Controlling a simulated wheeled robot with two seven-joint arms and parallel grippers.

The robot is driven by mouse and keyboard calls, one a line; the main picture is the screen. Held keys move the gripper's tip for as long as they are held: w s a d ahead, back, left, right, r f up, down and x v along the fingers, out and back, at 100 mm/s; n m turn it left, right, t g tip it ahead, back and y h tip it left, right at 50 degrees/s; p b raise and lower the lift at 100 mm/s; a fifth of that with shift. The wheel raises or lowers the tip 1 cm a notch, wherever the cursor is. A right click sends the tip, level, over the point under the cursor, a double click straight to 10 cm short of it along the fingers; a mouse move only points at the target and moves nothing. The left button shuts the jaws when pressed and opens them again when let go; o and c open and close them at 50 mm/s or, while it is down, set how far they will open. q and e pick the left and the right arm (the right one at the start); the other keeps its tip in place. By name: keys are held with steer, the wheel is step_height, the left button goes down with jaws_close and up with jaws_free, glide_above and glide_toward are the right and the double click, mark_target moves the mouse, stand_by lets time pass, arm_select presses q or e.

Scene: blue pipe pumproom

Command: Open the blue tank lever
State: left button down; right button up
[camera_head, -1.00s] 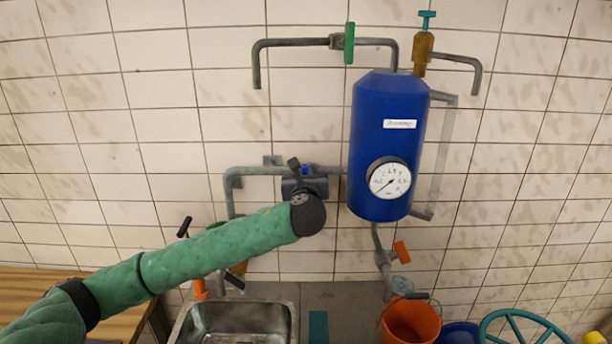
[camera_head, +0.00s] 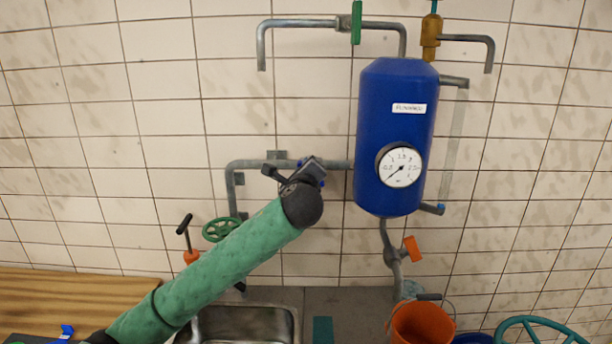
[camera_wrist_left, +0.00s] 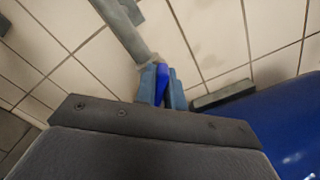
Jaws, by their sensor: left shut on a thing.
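The blue tank (camera_head: 396,130) hangs on the tiled wall, with a white label and a round gauge (camera_head: 400,165). A grey pipe (camera_head: 262,164) joins its left side. My left gripper (camera_head: 318,176) is at this pipe, just left of the tank, and looks tilted. In the left wrist view, a blue lever (camera_wrist_left: 161,82) sits between its two fingers (camera_wrist_left: 162,88), and they are shut on it. The lever's base is largely hidden by the gripper. My right gripper is not in view.
A green-handled valve (camera_head: 356,22) and a brass valve (camera_head: 431,36) are above the tank. An orange-handled valve (camera_head: 412,249) is below it. A sink (camera_head: 245,318), an orange bucket (camera_head: 416,322) and a teal wheel (camera_head: 540,322) are lower down. The wall left of the pipe is clear.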

arm_select(q)
steer(key=n+b, duration=0.1)
steer(key=f+n, duration=0.1)
steer(key=n, duration=0.1)
steer(key=shift+a+b, duration=0.2)
steer(key=shift+b, duration=0.2)
steer(key=shift+a+f+n+b, duration=0.1)
steer(key=shift+f+n+b, duration=0.1)
steer(key=shift+n+b, duration=0.55)
steer(key=shift+a+f+n+b, duration=0.1)
steer(key=shift+f+n+b, duration=0.1)
steer(key=shift+n, duration=1)
steer(key=shift+f+n+b, duration=0.15)
steer(key=shift+n+b, duration=0.35)
steer(key=shift+n, duration=0.45)
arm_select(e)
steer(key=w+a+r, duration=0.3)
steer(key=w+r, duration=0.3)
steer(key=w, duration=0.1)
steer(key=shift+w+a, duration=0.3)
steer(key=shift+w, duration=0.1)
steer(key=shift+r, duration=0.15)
arm_select(q)
steer(key=c, duration=1.5)
jaws_free()
